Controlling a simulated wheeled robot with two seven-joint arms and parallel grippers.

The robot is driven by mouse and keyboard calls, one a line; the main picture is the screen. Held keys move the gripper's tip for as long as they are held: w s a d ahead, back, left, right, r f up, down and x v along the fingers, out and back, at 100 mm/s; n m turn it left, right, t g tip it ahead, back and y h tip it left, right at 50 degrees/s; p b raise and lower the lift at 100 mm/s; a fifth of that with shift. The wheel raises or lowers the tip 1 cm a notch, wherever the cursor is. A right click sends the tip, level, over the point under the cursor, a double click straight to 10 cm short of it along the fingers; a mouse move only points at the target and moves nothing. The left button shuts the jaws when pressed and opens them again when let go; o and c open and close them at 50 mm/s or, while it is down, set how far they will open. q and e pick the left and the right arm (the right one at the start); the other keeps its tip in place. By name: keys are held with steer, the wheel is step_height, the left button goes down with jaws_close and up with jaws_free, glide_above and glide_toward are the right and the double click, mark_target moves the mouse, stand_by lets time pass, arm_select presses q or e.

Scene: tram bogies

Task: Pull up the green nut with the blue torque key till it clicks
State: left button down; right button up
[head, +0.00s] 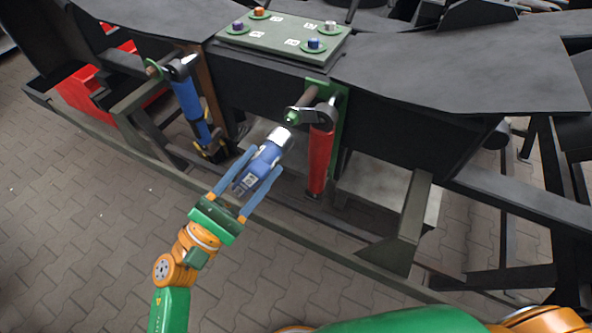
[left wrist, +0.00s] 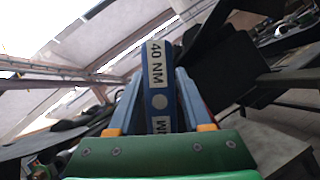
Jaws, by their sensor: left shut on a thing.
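My left gripper (head: 264,160) is shut on the blue torque key (head: 258,166), with one blue finger along each side. The key's silver head (head: 280,138) points up and right, toward the green nut (head: 291,117). The nut sits at the left end of the dark and silver link above the red damper (head: 319,160). The key head is just below the nut; I cannot tell whether they touch. In the left wrist view the blue key (left wrist: 157,85) stands between the fingers, with a "40 NM" label. My right gripper is not in view.
A green plate (head: 284,53) on the bogie carries several coloured pieces on green rings. A blue damper (head: 192,112) hangs to the left, beside a red box (head: 88,97). A long dark beam (head: 300,228) runs below the key. Paved floor lies open in front.

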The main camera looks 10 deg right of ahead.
mark_target(275, 144)
arm_select(q)
steer(key=shift+w+a+f, duration=0.1)
steer(key=shift+a+f, duration=0.05)
steer(key=shift+a, duration=0.15)
steer(key=shift+w+a, duration=0.1)
steer(key=shift+a, duration=0.05)
steer(key=shift+f+b, duration=0.2)
steer(key=shift+b, duration=0.25)
steer(key=shift+w+d+b, duration=0.5)
steer(key=shift+w+d, duration=0.2)
steer(key=shift+w, duration=0.25)
steer(key=shift+w+d+b, duration=0.5)
steer(key=shift+w+d, duration=0.2)
steer(key=shift+w, duration=0.25)
steer(key=shift+w+d+r+b, duration=0.1)
steer(key=shift+w+d+b, duration=0.2)
steer(key=shift+w+d, duration=0.3)
steer(key=shift+w+a, duration=0.1)
steer(key=shift+m+g+b, duration=0.4)
steer(key=shift+m+g, duration=0.3)
steer(key=shift+m, duration=0.7)
